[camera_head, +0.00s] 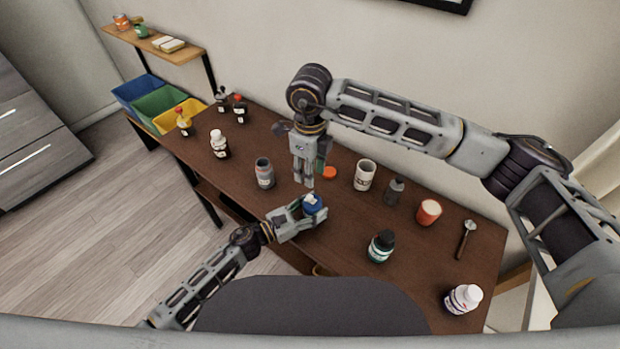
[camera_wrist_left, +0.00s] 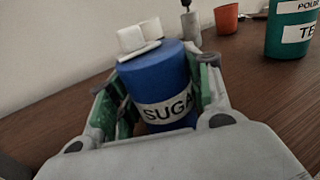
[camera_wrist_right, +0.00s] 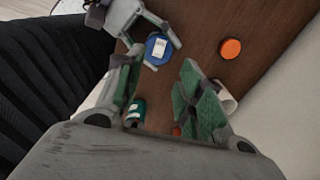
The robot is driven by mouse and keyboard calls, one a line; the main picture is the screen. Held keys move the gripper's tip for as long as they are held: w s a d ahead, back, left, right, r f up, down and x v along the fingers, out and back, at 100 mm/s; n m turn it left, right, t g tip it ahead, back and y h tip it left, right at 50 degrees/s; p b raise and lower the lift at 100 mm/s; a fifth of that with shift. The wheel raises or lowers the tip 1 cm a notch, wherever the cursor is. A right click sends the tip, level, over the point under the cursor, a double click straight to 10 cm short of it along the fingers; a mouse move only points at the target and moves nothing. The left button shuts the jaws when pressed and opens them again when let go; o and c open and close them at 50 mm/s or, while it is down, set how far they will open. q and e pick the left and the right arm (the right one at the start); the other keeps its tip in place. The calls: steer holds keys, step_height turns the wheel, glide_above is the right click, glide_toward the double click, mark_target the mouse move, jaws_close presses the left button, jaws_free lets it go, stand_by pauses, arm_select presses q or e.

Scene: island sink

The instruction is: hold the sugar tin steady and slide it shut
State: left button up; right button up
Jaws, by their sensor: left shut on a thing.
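The sugar tin (camera_head: 313,203) is a blue cylinder with a white piece on its top. In the left wrist view the tin (camera_wrist_left: 160,84) stands slightly tilted in the picture, its label partly readable as "SUGA", with white blocky pieces (camera_wrist_left: 138,40) on top. My left gripper (camera_head: 304,213) is shut on the tin, one finger on each side. My right gripper (camera_head: 306,181) points down just above and behind the tin, apart from it. In the right wrist view its fingers are spread with nothing between them, and the tin's blue top (camera_wrist_right: 158,50) lies beyond them.
An orange disc (camera_head: 329,172) and a white mug (camera_head: 365,175) are close behind the tin. A grey jar (camera_head: 264,172) stands to its left.

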stand_by(0.3)
arm_select(q)
steer(key=o, duration=1.2)
steer(key=shift+c, duration=0.2)
steer(key=shift+s+a, duration=0.1)
steer(key=shift+a, duration=0.05)
steer(key=v, duration=1.1)
steer(key=shift+a, duration=0.35)
steer(key=shift+s+a+f, duration=0.1)
steer(key=shift+s, duration=0.1)
